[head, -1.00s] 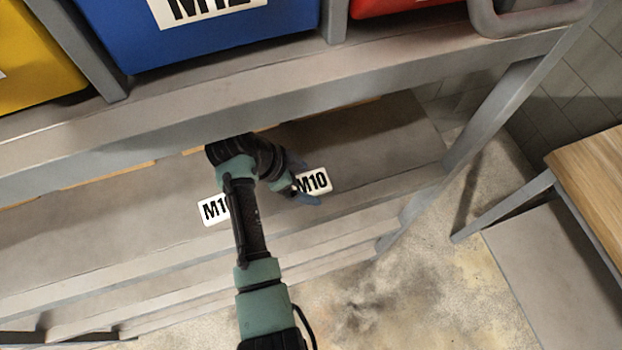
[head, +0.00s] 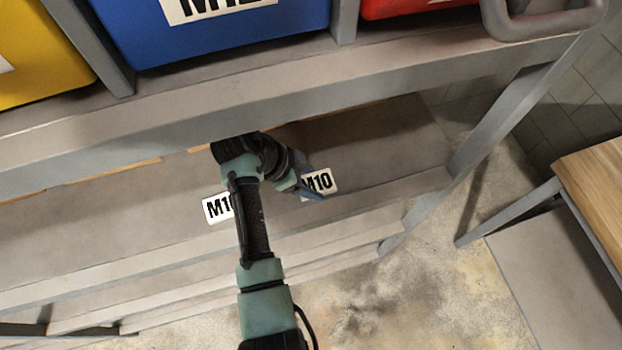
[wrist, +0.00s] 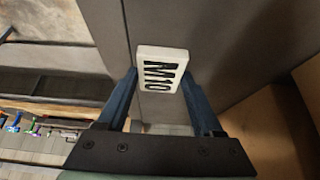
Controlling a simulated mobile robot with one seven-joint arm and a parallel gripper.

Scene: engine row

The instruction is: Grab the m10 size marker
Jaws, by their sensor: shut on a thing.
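A white M10 size marker (head: 320,183) with black lettering is at the right end of my arm in the head view. It also shows in the wrist view (wrist: 161,69), between the tips of the blue fingers. My gripper (wrist: 163,83) is shut on this marker, with one finger at each side of it. In the head view my gripper (head: 311,184) is over the grey lower shelf, partly hidden by my arm. A second white label reading M1 and a cut-off character (head: 217,207) is at the shelf's front, partly covered by my arm.
The grey lower shelf (head: 385,135) lies under a thick upper shelf beam (head: 300,98). A blue bin (head: 130,45), a yellow bin (head: 40,70) and a red bin (head: 395,8) stand above. A slanted grey post (head: 495,120) and a wooden-topped table (head: 595,195) are at right.

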